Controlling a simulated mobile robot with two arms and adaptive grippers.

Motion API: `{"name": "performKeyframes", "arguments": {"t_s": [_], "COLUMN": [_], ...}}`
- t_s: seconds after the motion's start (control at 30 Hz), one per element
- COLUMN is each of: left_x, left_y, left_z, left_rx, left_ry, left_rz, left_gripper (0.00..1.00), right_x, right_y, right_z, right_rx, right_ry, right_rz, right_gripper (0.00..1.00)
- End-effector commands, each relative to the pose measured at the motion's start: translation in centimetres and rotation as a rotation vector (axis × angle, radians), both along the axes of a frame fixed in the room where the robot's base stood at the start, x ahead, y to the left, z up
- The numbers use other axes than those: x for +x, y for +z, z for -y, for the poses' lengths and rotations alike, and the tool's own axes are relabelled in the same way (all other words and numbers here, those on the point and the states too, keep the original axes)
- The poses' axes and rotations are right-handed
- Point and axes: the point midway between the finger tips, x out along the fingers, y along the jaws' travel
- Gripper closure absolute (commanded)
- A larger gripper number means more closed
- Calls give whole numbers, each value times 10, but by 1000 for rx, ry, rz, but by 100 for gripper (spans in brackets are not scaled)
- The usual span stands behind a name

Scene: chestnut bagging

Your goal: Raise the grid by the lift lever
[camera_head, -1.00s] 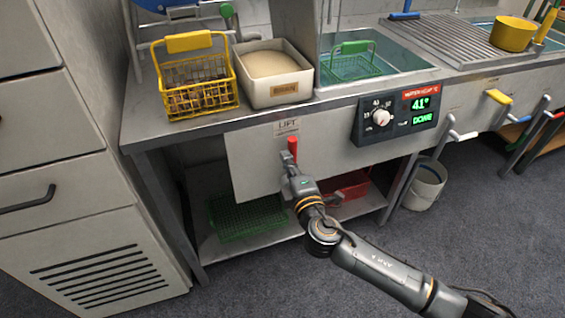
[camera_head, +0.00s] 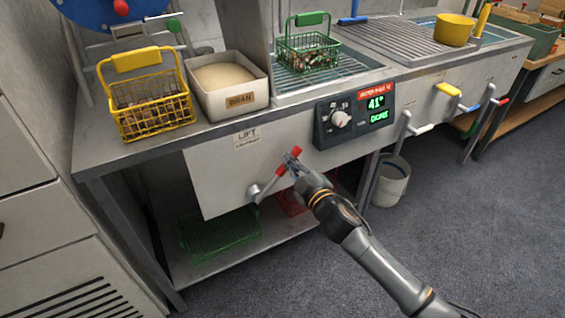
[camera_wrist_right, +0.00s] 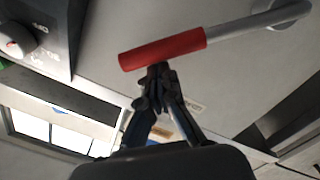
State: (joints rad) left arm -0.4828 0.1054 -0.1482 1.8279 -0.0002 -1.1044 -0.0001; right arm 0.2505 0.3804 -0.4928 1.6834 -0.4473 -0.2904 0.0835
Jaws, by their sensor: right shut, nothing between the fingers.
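The lift lever is a grey bar with a red grip (camera_head: 281,170) on the front panel under the LIFT label (camera_head: 247,137). It slants up and to the right from its pivot. The red grip also spans the right wrist view (camera_wrist_right: 162,50). My right gripper (camera_head: 292,157) is shut and empty at the grip, its fingertips (camera_wrist_right: 158,73) against or very close to the grip's side; contact is unclear. A green wire basket (camera_head: 308,55) with chestnuts in it stands on the metal grid (camera_head: 350,62), high in the basin. My left gripper is out of view.
A yellow basket (camera_head: 152,108) of chestnuts and a BRAN tub (camera_head: 228,88) stand left of the basin. A control box (camera_head: 354,112) reading 41° is right of the lever.

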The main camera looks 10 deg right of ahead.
Motion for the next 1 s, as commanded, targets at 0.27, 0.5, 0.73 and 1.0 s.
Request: {"name": "performKeyframes", "arguments": {"t_s": [0.27, 0.5, 0.73, 1.0], "left_x": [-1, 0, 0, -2], "left_y": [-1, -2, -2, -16], "left_z": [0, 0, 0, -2], "left_rx": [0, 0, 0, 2], "left_ry": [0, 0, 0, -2], "left_rz": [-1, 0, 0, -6], "left_gripper": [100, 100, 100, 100], "right_x": [2, 3, 3, 4], "right_y": [-9, -10, -12, -5], "right_z": [9, 10, 11, 11], "right_rx": [58, 64, 62, 62], "right_ry": [-5, -5, -7, -8], "right_rz": [-25, -30, -32, -32], "right_gripper": [100, 100, 100, 100]}}
